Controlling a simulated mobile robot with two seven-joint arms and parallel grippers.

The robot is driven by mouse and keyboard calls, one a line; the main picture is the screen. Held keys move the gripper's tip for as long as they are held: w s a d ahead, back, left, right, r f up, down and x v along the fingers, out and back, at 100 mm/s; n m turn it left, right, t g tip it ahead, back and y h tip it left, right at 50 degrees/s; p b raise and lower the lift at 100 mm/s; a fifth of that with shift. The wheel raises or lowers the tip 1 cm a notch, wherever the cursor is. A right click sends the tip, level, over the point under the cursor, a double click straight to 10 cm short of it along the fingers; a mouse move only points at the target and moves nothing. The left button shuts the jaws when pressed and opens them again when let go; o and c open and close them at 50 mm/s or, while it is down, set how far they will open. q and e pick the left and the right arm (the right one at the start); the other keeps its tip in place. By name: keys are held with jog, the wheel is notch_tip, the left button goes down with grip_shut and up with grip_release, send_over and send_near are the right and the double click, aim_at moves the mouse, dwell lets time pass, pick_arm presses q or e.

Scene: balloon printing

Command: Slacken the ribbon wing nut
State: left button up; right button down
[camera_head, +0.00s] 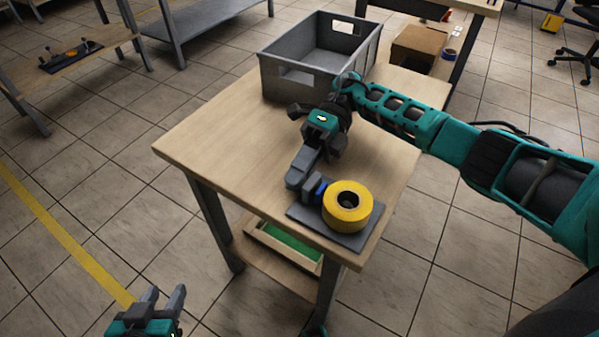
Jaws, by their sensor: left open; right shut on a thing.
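A yellow ribbon roll (347,207) with a dark core sits on a flat grey plate (344,239) near the front corner of the wooden table. A small blue part (319,189), which looks like the ribbon wing nut, shows at the left side of the roll. My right gripper (306,183) reaches in over the table and is shut on it; the fingers hide most of the nut. My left gripper (163,301) is open and empty, low at the left, over the floor and apart from the table.
A grey open crate (283,79) stands at the back of the table (225,140). The table's left part is clear. A tray with a green inside (290,243) is on the shelf below. A cardboard box (420,47) stands on furniture behind.

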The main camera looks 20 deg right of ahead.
jog(key=shift+s+d+f, duration=0.1)
jog(key=shift+s+f, duration=0.05)
jog(key=shift+s, duration=0.05)
jog(key=c, duration=1.1)
grip_release()
pick_arm(q)
jog(key=shift+d+r, duration=0.1)
pick_arm(e)
jog(key=shift+w+d, duration=0.1)
jog(key=shift+w, duration=0.05)
